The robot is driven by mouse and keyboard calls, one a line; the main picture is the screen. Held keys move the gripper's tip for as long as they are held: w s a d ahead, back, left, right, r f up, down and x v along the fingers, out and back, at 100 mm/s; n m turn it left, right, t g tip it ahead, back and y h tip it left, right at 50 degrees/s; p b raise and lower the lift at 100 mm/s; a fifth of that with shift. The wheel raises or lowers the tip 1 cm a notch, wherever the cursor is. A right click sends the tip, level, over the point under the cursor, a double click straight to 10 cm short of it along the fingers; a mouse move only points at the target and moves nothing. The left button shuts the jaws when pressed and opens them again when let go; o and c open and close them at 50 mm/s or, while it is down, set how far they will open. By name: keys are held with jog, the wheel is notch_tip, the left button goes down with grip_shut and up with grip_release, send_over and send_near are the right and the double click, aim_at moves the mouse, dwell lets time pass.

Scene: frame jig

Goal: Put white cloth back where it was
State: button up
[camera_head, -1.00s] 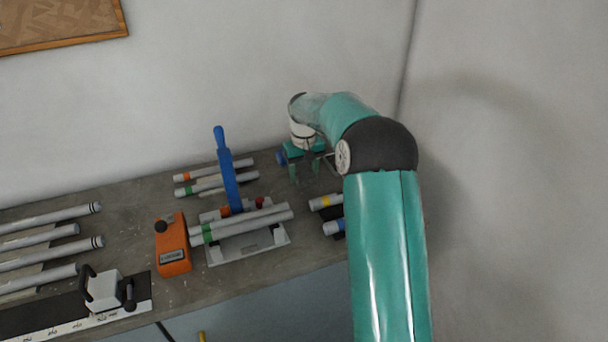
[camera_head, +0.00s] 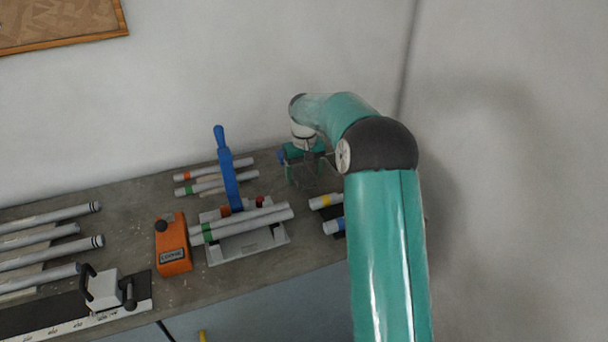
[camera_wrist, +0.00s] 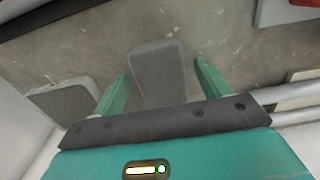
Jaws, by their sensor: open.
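My gripper (camera_wrist: 160,68) is open, with its two green fingers spread apart in the wrist view. A grey rounded piece (camera_wrist: 157,82) lies on the bench between and below the fingers. I cannot tell whether it is the white cloth, and no clearly white cloth shows in either view. In the head view my gripper (camera_head: 305,176) is over the back right of the bench, partly hidden behind my own arm. What lies beneath it there is hard to make out.
The grey bench (camera_head: 130,215) holds a jig with a blue lever (camera_head: 228,172), an orange box (camera_head: 172,245) and several grey tubes (camera_head: 45,235). A black-handled clamp (camera_head: 104,290) is at front left. Walls stand close behind and right.

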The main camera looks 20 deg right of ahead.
aim_at(304, 174)
notch_tip(304, 174, up, 11)
jog(key=s+a+r+t, duration=0.1)
jog(key=s+a+r, duration=0.4)
jog(key=s+r, duration=0.1)
jog(key=s+a+r+t, duration=0.1)
jog(key=s+a+r, duration=0.1)
jog(key=s, duration=0.4)
jog(key=s+a+r+t, duration=0.1)
jog(key=s+a+r, duration=0.15)
jog(key=s, duration=0.35)
jog(key=s+a+f+t, duration=0.1)
jog(key=s+a+f, duration=0.1)
jog(key=s, duration=0.7)
jog(key=s+a+f+t, duration=0.1)
jog(key=s+f, duration=0.3)
jog(key=s, duration=0.6)
jog(key=shift+a+f+t, duration=0.3)
jog(key=shift+a+f, duration=0.05)
jog(key=shift+a, duration=0.15)
jog(key=shift+s, duration=0.15)
